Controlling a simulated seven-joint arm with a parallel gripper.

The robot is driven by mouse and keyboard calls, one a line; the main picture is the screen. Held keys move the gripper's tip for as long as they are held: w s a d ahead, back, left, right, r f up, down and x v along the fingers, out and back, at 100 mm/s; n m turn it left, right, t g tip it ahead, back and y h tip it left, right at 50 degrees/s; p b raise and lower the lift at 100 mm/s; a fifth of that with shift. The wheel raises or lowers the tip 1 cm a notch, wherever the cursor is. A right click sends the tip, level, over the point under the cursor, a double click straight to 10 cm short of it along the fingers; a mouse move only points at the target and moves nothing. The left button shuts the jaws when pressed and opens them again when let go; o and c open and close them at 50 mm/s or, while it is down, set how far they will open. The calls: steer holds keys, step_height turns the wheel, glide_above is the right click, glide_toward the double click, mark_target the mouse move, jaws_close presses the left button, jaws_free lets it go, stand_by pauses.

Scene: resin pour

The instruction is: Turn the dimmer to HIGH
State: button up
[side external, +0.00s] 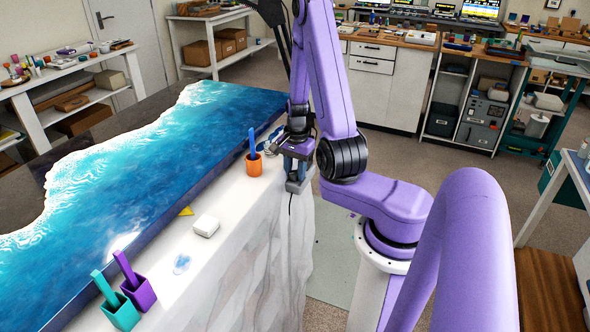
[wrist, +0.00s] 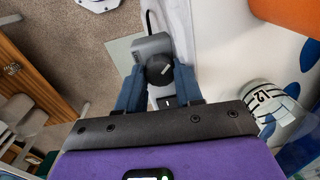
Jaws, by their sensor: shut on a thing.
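The dimmer is a grey box (wrist: 152,45) with a round black knob (wrist: 158,69) in the wrist view. A short white pointer mark on the knob slants toward the upper right. No HIGH label is readable. My gripper (wrist: 159,76) has its two blue fingers on either side of the knob, shut on it. In the side external view the dimmer box (side external: 296,187) is at the right edge of the white table, and my gripper (side external: 298,156) reaches down over it. The knob is hidden there.
An orange cup (side external: 254,168) with a blue stick stands just left of my gripper. The blue-and-white resin slab (side external: 170,135) fills the table's left side. A white block (side external: 206,226), purple cup (side external: 138,292) and teal cup (side external: 119,312) stand nearer. A cable hangs from the dimmer.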

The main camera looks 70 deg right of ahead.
steer(key=shift+m, duration=1)
steer(key=o, duration=1)
steer(key=shift+o, duration=0.2)
steer(key=shift+w, duration=0.1)
